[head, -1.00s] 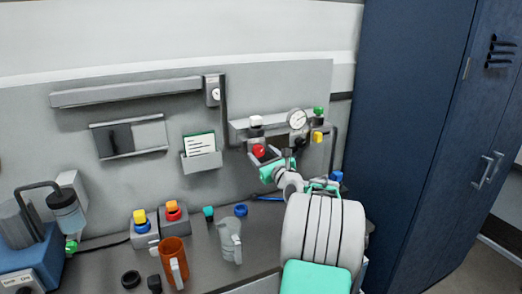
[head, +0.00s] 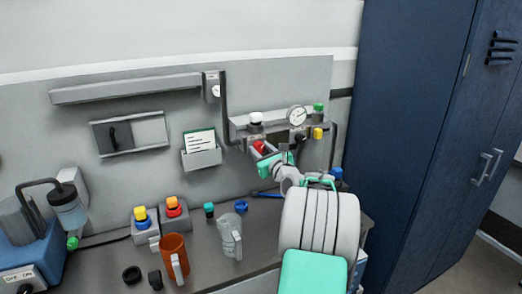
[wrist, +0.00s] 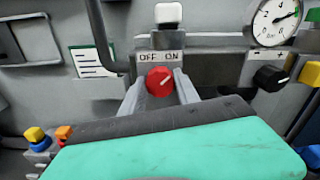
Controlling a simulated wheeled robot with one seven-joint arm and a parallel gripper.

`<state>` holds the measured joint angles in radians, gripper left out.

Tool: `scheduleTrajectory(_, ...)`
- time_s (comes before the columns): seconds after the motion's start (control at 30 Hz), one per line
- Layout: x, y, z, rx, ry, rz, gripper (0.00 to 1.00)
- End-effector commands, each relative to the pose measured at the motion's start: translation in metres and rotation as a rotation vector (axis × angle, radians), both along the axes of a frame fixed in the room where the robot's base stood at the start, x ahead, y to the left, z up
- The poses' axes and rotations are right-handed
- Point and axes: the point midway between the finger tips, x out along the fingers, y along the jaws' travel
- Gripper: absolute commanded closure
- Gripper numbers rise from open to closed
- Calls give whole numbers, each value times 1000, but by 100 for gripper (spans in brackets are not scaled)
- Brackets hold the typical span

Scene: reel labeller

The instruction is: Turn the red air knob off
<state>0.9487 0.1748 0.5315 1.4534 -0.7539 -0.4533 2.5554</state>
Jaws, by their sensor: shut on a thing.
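The red air knob (wrist: 160,80) sits on the grey panel under a label reading OFF on the left and ON on the right. Its white pointer mark slants up and right, toward ON. My gripper (wrist: 160,88) is shut on the knob, one grey finger on each side. In the head view the red knob (head: 259,146) is partly hidden by my gripper (head: 264,152), which reaches it from the lower right.
A white knob (wrist: 168,13) is above the label. A pressure gauge (wrist: 275,20), a black knob (wrist: 270,78) and a yellow knob (wrist: 311,73) are to the right. A card holder (head: 201,158) is on the left. A clear jug (head: 230,238) and an orange mug (head: 173,258) stand on the bench below.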

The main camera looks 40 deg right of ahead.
Motion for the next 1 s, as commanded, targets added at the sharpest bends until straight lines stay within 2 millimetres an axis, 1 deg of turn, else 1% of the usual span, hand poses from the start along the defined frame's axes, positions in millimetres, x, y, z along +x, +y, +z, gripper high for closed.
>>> scheduleTrajectory(0.03,0,0,0,0,0,0,95)
scheduleTrajectory(0.1,0,0,0,0,0,0,100)
scheduleTrajectory(0.37,0,0,-1,-14,4,0,100)
scheduleTrajectory(0.57,0,0,-2,-79,22,-1,100)
scheduleTrajectory(0.77,0,0,-4,-208,61,-1,100)
scheduleTrajectory(1.0,0,1,-5,-419,122,-1,100)
